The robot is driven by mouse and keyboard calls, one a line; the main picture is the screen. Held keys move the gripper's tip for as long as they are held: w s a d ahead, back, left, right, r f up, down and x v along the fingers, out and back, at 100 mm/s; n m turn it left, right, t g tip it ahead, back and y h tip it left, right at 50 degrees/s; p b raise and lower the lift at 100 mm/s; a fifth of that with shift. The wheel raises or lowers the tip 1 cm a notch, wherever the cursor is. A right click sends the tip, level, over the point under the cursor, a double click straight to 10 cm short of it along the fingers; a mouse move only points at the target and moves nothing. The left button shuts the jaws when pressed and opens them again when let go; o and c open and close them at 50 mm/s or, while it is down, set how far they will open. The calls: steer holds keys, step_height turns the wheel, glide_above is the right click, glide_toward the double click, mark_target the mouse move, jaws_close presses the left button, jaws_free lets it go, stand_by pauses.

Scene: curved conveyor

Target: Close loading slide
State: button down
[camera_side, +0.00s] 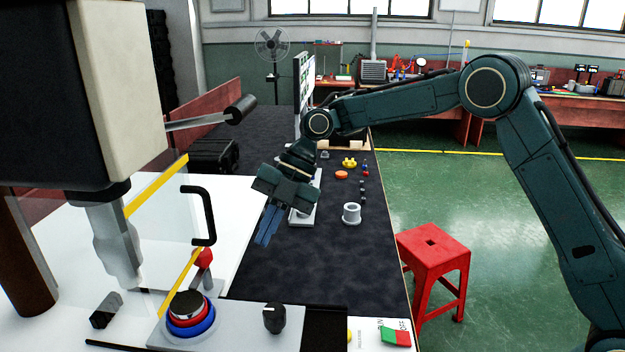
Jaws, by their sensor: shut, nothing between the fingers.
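My gripper (267,226) hangs over the dark work surface at the middle of the view, with its blue fingers pointing down and slightly left. The fingers are shut together with nothing between them. To their left is a clear panel with yellow edge strips (158,184) and a black bent handle (203,215), which looks like the loading slide. My gripper is right of the handle and appears apart from it. Whether the slide is open or closed I cannot tell. A machine head (135,85) with a grey nozzle (117,240) stands at the left.
A control box with a red and blue button (190,314) and a black knob (273,317) is in front. A grey flanged part (351,213), an orange disc (341,174) and a yellow part (349,162) lie on the dark surface (320,265). A red stool (433,246) stands right.

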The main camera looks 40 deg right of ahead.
mark_target(215, 284)
steer(key=shift+w+a+f, duration=0.3)
steer(key=shift+a+f, duration=0.7)
steer(key=shift+a, duration=0.3)
steer(key=shift+w+a+f, duration=0.35)
steer(key=shift+a+f, duration=0.6)
steer(key=shift+a, duration=0.3)
steer(key=shift+w+a+f, duration=0.3)
steer(key=shift+a+f, duration=0.7)
steer(key=shift+a, duration=0.3)
steer(key=shift+w+a, duration=1.65)
steer(key=shift+s+d, duration=0.1)
steer(key=shift+s+d, duration=0.5)
steer(key=shift+d, duration=0.3)
steer(key=shift+s+d, duration=0.5)
steer(key=shift+d, duration=0.25)
steer(key=v, duration=1)
